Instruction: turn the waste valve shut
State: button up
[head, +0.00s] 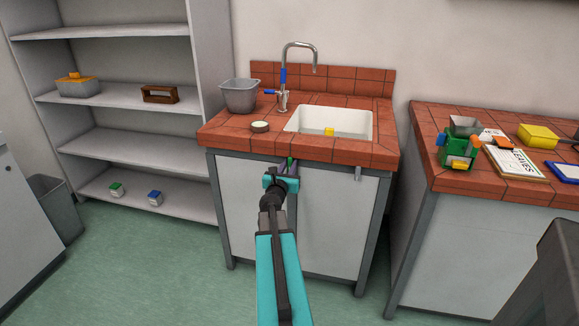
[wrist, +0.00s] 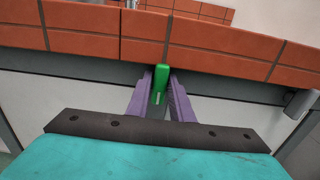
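A green handle (wrist: 161,80), the only valve-like part at the bench front, stands just below the tiled front edge of the sink bench. I take it as the waste valve; its body is hidden. In the head view the handle (head: 290,163) shows as a small green bit at the gripper's end. My gripper (wrist: 162,86) has purple fingers on either side of the green handle, close against it, with little or no gap. In the head view my gripper (head: 286,167) is at the bench front, below the sink.
Shelves stand left; another tiled bench (head: 455,181) stands right.

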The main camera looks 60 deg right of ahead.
grip_shut()
jog(key=shift+f+m+b, duration=0.15)
jog(key=shift+m+b, duration=0.25)
jog(key=shift+b, duration=0.6)
jog(key=m+b, duration=0.2)
jog(key=b, duration=0.1)
jog(key=shift+s+f+m, duration=0.1)
jog(key=shift+m, duration=0.2)
jog(key=m+b, duration=0.5)
jog(key=b, duration=0.1)
jog(key=shift+b, duration=0.4)
jog(key=m+b, duration=0.6)
jog(key=shift+b, duration=0.3)
jog(key=m+b, duration=0.3)
jog(key=shift+m, duration=0.3)
jog(key=shift+r, duration=0.2)
